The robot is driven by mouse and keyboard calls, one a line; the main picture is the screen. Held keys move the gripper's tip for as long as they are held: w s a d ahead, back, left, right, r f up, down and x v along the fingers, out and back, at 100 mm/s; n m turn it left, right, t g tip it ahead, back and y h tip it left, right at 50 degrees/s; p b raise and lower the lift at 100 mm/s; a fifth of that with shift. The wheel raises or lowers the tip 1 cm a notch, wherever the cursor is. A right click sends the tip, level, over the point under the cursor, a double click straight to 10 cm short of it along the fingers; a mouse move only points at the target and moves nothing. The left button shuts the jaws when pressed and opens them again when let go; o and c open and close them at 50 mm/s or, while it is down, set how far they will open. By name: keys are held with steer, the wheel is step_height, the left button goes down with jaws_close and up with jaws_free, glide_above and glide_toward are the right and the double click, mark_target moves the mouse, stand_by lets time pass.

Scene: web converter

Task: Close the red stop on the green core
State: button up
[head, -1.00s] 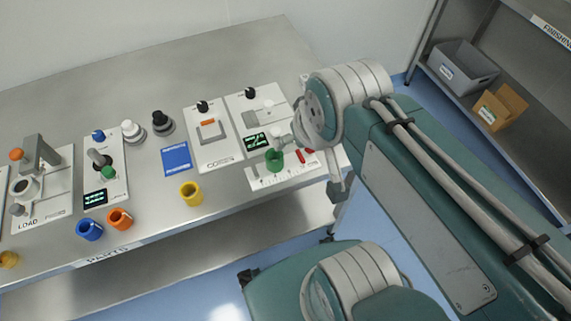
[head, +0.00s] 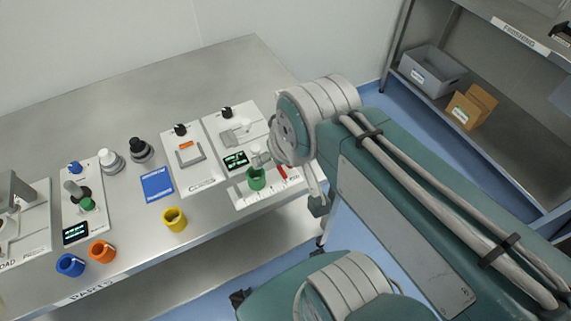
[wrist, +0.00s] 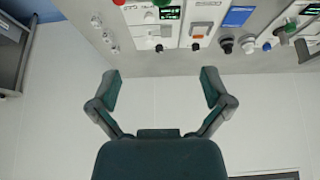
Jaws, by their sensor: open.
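The green core (head: 256,179) is a short green ring standing on a white scale plate (head: 243,201) near the table's right end. A red stop (head: 281,172) lies just right of it on the plate, partly covered by my arm; whether it touches the core I cannot tell. In the wrist view, the core (wrist: 162,3) and a red piece (wrist: 119,2) show only at the top edge. My gripper (wrist: 161,88) is open and empty, its two fingers spread apart over the pale wall and floor area. In the head view my wrist hides most of it.
Yellow (head: 175,220), orange (head: 102,250) and blue (head: 70,265) cups stand along the table's front. White panels with knobs and a blue card (head: 157,188) lie left of the core. A shelf with a grey bin (head: 432,70) stands right.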

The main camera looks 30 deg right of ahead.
steer(key=shift+c, duration=0.3)
steer(key=shift+c, duration=1.1)
steer(key=m+g, duration=0.3)
steer(key=g, duration=0.3)
glide_above(288, 166)
steer(key=d, duration=0.1)
step_height(288, 166, down, 14)
steer(key=r, duration=0.1)
steer(key=f, duration=0.7)
steer(key=w+f, duration=0.1)
steer(key=f, duration=0.3)
steer(key=shift+d+f, duration=0.15)
steer(key=shift+f, duration=0.1)
steer(key=c, duration=0.9)
